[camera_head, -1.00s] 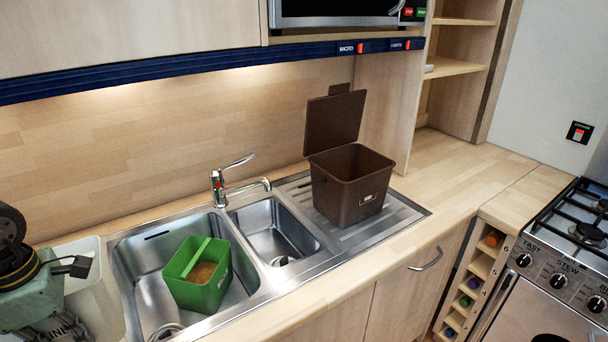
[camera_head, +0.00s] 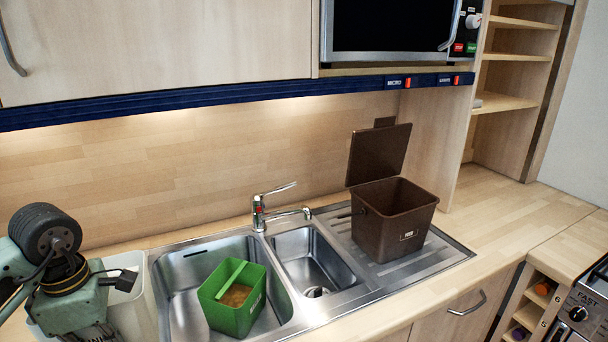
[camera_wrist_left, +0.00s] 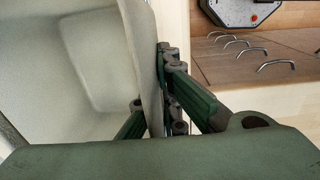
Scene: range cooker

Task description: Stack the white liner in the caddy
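The white liner (camera_head: 137,308) is an open pale tub at the lower left, beside the sink; it fills the left of the left wrist view (camera_wrist_left: 75,60). My left gripper (camera_wrist_left: 160,85) has one finger inside the liner and one outside, closed on its wall. In the head view the gripper's arm partly covers the liner, and I cannot tell whether it rests on the counter. The brown caddy (camera_head: 390,225) stands upright on the drainer at the right, its hinged lid (camera_head: 379,155) raised and its top open. My right gripper is not in view.
A green tub (camera_head: 232,318) with a handle and brown contents sits in the large sink bowl (camera_head: 180,275). The tap (camera_head: 260,212) rises behind the sink, between liner and caddy. A microwave (camera_head: 390,25) hangs above. The counter right of the caddy (camera_head: 500,215) is clear.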

